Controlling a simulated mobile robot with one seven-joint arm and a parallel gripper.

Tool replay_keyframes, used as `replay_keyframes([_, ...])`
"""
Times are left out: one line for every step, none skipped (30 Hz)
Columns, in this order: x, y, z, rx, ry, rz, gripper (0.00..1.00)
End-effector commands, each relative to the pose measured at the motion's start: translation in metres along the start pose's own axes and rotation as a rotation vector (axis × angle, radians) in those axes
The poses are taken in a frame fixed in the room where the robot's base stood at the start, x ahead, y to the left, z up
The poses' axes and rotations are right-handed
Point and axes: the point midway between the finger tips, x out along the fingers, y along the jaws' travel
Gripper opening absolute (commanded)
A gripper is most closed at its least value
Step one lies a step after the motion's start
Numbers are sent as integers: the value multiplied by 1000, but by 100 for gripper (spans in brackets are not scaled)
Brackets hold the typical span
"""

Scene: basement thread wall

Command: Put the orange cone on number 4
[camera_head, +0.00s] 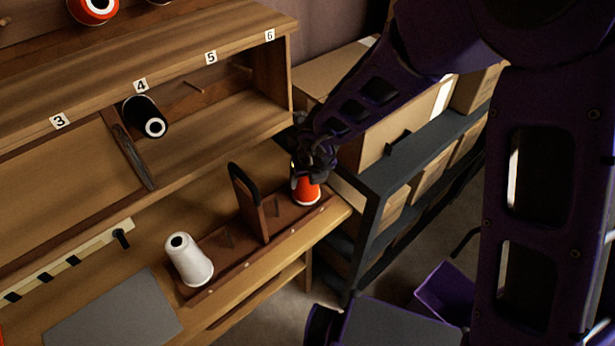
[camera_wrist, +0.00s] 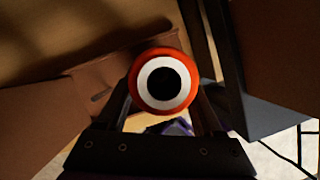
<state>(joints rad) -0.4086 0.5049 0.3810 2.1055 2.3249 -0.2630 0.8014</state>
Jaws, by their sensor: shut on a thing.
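The orange cone (camera_head: 306,191) is at the right end of the wooden tray on the workbench, with its lower part showing below my gripper (camera_head: 312,168). In the wrist view the orange cone (camera_wrist: 164,80) sits between my fingers (camera_wrist: 163,108), its white ring and dark hole facing the camera. My gripper is shut on it. Whether the cone touches the tray is hard to tell. The label 4 (camera_head: 141,86) is on the shelf edge, and a black cone (camera_head: 146,117) hangs just below it. Any peg there is hidden by the black cone.
A white cone (camera_head: 189,259) stands at the tray's left end; the tray (camera_head: 228,262) has an upright handle (camera_head: 247,203) in its middle. An empty peg (camera_head: 194,87) shows below label 5 (camera_head: 211,57). A dark rack with cardboard boxes (camera_head: 392,135) stands close at the right.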

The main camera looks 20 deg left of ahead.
Motion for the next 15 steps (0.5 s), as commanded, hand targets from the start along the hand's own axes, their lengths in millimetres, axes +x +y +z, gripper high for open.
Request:
replay_keyframes([0,0,0,0,-1,0,0])
replay_keyframes([0,0,0,0,-1,0,0])
replay_keyframes([0,0,0,0,-1,0,0])
replay_keyframes([0,0,0,0,-1,0,0])
replay_keyframes([0,0,0,0,-1,0,0])
replay_keyframes([1,0,0,0,-1,0,0])
replay_keyframes([2,0,0,0,-1,0,0])
replay_keyframes([2,0,-1,0,-1,0,0])
replay_keyframes([3,0,-1,0,-1,0,0])
replay_keyframes([3,0,-1,0,-1,0,0])
replay_keyframes([3,0,-1,0,-1,0,0])
replay_keyframes([2,0,-1,0,-1,0,0])
replay_keyframes([2,0,-1,0,-1,0,0])
replay_keyframes([2,0,-1,0,-1,0,0])
replay_keyframes([2,0,-1,0,-1,0,73])
